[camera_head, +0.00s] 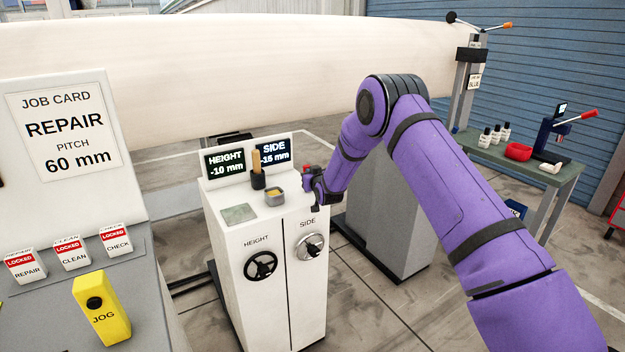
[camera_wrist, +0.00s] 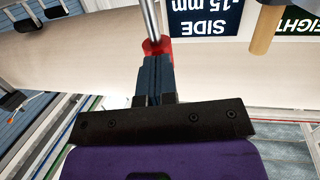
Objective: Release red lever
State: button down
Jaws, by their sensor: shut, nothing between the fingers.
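The red lever shows as a red knob (camera_head: 306,168) at the right end of the white cabinet's top. In the wrist view, which is upside down, the red knob (camera_wrist: 158,46) sits on a straight metal rod. My gripper (camera_head: 309,178) is at the knob. In the wrist view the fingers of my gripper (camera_wrist: 155,62) are shut together with nothing between them. Their tips overlap the knob in the picture; I cannot tell whether they touch it. The lever's base is hidden.
The white cabinet (camera_head: 243,291) carries displays (camera_head: 226,162), a wooden-handled tool (camera_head: 257,168), a small cup (camera_head: 275,197), and HEIGHT (camera_head: 261,265) and SIDE (camera_head: 311,247) handwheels. A large pale roll (camera_head: 240,80) spans behind. A bench press (camera_head: 555,135) with another red handle stands right.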

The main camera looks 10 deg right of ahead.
jog(key=shift+w+a+r+g, duration=0.1)
jog(key=shift+w+r+g, duration=0.05)
jog(key=shift+w+g, duration=0.35)
jog(key=shift+w, duration=0.2)
jog(key=shift+w+a+r, duration=0.2)
jog(key=shift+r, duration=0.1)
